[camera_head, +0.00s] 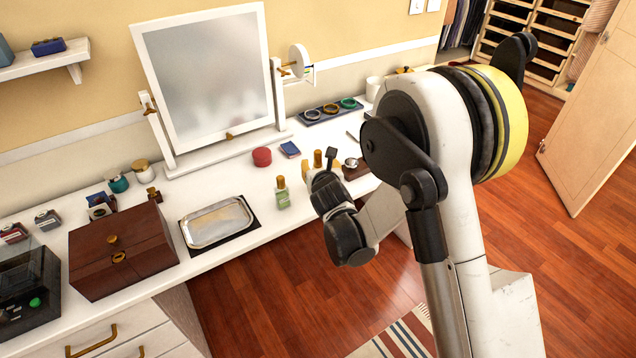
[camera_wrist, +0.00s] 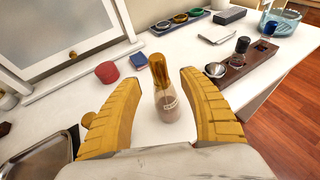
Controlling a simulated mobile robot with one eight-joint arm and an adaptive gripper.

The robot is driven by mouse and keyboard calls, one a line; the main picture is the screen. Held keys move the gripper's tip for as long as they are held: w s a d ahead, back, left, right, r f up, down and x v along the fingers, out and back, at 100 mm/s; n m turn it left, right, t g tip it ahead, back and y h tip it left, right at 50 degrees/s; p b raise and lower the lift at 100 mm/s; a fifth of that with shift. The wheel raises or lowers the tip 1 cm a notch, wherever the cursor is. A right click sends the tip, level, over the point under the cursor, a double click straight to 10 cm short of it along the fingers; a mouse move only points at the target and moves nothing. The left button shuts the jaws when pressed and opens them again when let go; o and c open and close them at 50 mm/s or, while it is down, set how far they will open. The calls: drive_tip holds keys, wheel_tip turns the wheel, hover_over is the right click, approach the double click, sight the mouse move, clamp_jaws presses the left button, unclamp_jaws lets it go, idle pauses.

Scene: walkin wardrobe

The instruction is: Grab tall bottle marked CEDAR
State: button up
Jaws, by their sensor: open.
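A tall clear bottle (camera_wrist: 168,105) with a gold cap and a brownish filling stands upright on the white counter in the wrist view. It has a small label whose letters I cannot read surely. My gripper (camera_wrist: 154,80) is open, with one yellow finger on each side of this bottle and gaps visible between. In the head view my gripper (camera_head: 320,170) is low over the counter, and only the gold cap (camera_head: 317,158) of this bottle shows clearly. Another gold-capped bottle (camera_head: 282,195), with a greenish filling, stands to the left of my gripper.
A red round box (camera_head: 262,157) and a blue box (camera_head: 290,149) lie behind, before the mirror (camera_head: 205,75). A metal tray (camera_head: 218,222) and a wooden chest (camera_head: 120,255) are left. A dark wooden holder (camera_wrist: 235,70) with small items stands right of the gripper.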

sight(318, 163)
drive_tip(key=x, duration=0.2)
drive_tip(key=b+x, duration=0.1)
drive_tip(key=shift+w+f, duration=0.3)
drive_tip(key=shift+f, duration=0.1)
drive_tip(key=shift+r, duration=0.1)
clamp_jaws()
drive_tip(key=shift+r, duration=0.1)
